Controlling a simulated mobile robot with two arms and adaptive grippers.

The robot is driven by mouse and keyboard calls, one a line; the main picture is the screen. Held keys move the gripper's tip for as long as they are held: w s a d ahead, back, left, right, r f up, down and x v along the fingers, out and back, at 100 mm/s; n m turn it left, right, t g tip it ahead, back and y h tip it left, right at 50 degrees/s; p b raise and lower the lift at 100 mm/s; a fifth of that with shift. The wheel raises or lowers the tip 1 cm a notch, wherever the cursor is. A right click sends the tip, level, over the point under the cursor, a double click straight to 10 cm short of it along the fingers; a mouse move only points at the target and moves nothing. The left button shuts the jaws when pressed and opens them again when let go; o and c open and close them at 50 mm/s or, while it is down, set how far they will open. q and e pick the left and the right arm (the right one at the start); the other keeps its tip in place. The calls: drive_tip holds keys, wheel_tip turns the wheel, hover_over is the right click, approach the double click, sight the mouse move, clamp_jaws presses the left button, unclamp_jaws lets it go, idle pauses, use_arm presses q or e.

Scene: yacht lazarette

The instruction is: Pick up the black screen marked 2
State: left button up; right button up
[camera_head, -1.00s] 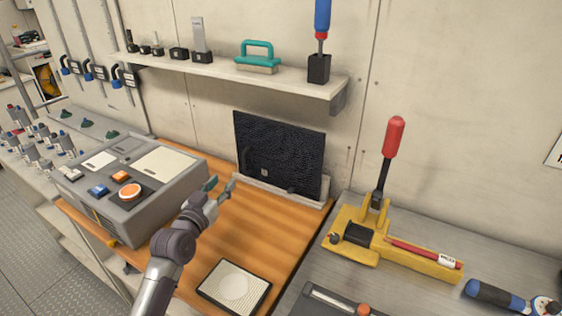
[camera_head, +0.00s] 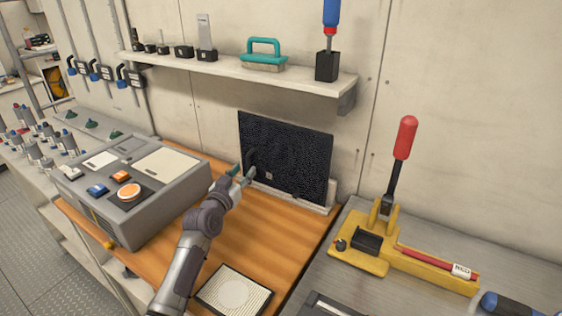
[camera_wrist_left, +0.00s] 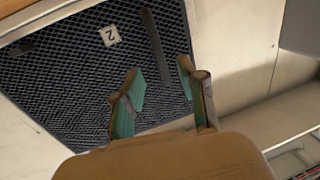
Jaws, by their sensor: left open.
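The black screen (camera_head: 287,150) stands upright in a pale holder (camera_head: 300,198) at the back of the wooden bench, against the wall. In the left wrist view the black mesh screen (camera_wrist_left: 80,62) carries a white label marked 2 (camera_wrist_left: 110,36) and a dark raised strip. My left gripper (camera_head: 243,168) is in front of the screen's left part. In the wrist view its green-padded fingers (camera_wrist_left: 158,88) are spread with nothing between them, facing the screen's mesh near its edge. I cannot tell whether the fingertips touch the screen. My right gripper is not in view.
A grey control box (camera_head: 132,190) with buttons stands left of my left arm. A white-topped square pad (camera_head: 234,291) lies at the bench front. A yellow press (camera_head: 405,262) with a red-handled lever is at right. A shelf (camera_head: 230,75) with tools hangs above the screen.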

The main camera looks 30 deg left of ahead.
sight(248, 161)
use_arm(q)
drive_tip(key=w, duration=0.3)
drive_tip(key=w+a, duration=0.1)
drive_tip(key=w, duration=0.1)
drive_tip(key=shift+r, duration=0.35)
drive_tip(key=shift+s, duration=0.1)
clamp_jaws()
drive_tip(key=shift+r, duration=0.15)
